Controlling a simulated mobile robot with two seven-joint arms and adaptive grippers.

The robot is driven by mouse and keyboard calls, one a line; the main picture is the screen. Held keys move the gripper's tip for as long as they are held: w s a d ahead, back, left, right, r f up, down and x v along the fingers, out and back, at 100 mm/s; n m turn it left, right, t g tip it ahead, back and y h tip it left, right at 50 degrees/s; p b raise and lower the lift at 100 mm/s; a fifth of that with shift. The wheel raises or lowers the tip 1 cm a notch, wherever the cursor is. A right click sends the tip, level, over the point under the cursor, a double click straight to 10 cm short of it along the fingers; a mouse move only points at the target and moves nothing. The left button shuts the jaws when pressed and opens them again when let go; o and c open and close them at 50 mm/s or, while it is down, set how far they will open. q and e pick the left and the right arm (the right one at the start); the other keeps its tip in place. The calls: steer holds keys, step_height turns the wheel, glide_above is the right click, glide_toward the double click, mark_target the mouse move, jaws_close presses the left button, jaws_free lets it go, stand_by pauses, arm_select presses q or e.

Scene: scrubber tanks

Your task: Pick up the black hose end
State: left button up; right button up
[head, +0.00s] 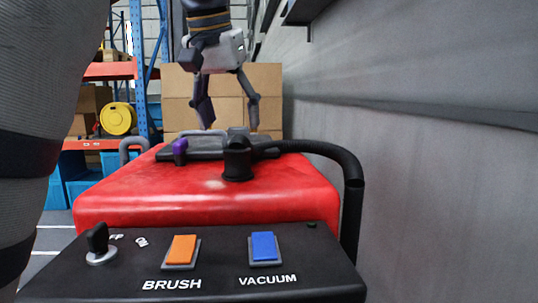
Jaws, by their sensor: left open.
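The black hose (320,148) runs across the top of the red scrubber tank (120,205), then bends down along its right side. Its black end (237,158) is a thick upright cuff standing on the red top near the middle. My left gripper (229,116) hangs fingers-down above and behind the hose end, apart from it in the picture. Its two fingers are spread and nothing is between them. My right gripper is not in view.
The black control panel (215,255) in front has an orange BRUSH switch (182,250), a blue VACUUM switch (263,247) and a black knob (98,240). A grey wall (430,170) stands close on the right. Cardboard boxes (270,85) are stacked behind.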

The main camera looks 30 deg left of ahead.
mark_target(236, 149)
arm_select(q)
steer(key=x, duration=0.9)
steer(key=c, duration=1.4)
